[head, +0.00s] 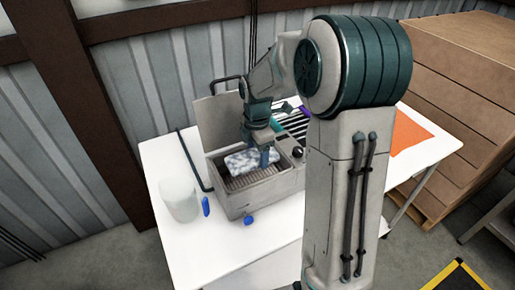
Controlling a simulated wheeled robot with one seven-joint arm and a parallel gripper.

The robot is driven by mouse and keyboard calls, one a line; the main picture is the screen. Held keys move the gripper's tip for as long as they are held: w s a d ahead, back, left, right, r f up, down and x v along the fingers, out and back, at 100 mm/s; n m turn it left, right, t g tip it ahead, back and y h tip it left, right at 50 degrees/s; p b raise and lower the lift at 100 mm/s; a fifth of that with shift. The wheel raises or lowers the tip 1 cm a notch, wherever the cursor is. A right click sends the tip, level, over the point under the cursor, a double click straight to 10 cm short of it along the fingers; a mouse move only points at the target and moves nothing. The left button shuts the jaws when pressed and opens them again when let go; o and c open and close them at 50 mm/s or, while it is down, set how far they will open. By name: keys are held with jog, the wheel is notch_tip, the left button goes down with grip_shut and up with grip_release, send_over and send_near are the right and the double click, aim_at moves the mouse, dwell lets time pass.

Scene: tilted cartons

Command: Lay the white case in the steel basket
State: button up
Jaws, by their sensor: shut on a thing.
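The white case (244,163) is a pale block with grey mottling, at the mouth of an open grey box (262,200) on the white table. Inside that box, the steel basket (240,183) shows as a ribbed metal surface below and in front of the case. My gripper (264,155) points down into the box and is shut on the case at its right end. Part of the case is hidden behind the finger. I cannot tell whether the case touches the basket.
The box's lid (220,122) stands raised behind it. A whitish translucent container (178,198) and a blue object (206,206) are to the left; a small blue piece (249,221) is in front. A dark slatted rack (293,126) and an orange sheet (410,133) lie rightward. Brown stacked cartons (465,70) stand beyond.

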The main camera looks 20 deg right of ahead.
aim_at(257, 178)
jog(key=shift+f+b, duration=3.05)
jog(key=shift+f, duration=1.2)
jog(key=shift+f, duration=0.2)
jog(key=o, duration=1)
jog(key=shift+r, duration=0.1)
notch_tip(257, 178, up, 14)
jog(key=shift+w+f, duration=0.1)
jog(key=shift+f, duration=0.05)
